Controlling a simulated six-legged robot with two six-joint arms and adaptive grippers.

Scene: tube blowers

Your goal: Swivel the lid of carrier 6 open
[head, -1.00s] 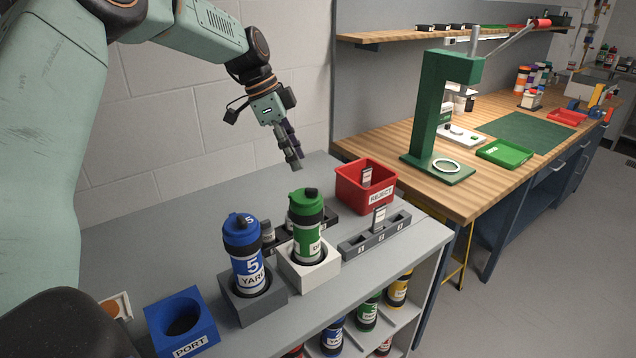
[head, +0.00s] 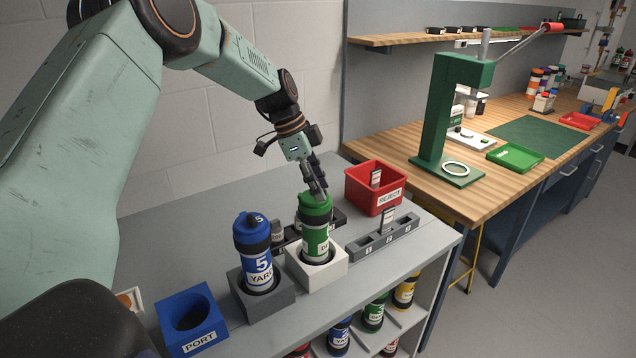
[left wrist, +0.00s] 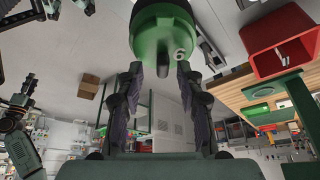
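Carrier 6 is a green carrier (head: 316,240) with a green lid, upright in a white holder (head: 318,275). In the left wrist view the lid (left wrist: 165,30) shows a "6" and a small knob (left wrist: 152,74) on it. My left gripper (head: 322,195) is at the top of the lid. In the left wrist view its two fingers (left wrist: 160,72) are apart, one on each side of the knob, with gaps visible. What looks like my right gripper (left wrist: 22,100) shows small at the left edge of the left wrist view; its fingers are unclear.
A blue carrier 5 (head: 254,252) stands upright in a grey holder (head: 262,300), close beside. A blue PORT block (head: 190,322) is at the front left. A grey slotted rack (head: 383,242) and red REJECT bin (head: 376,188) stand to the right. The grey top behind is mostly clear.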

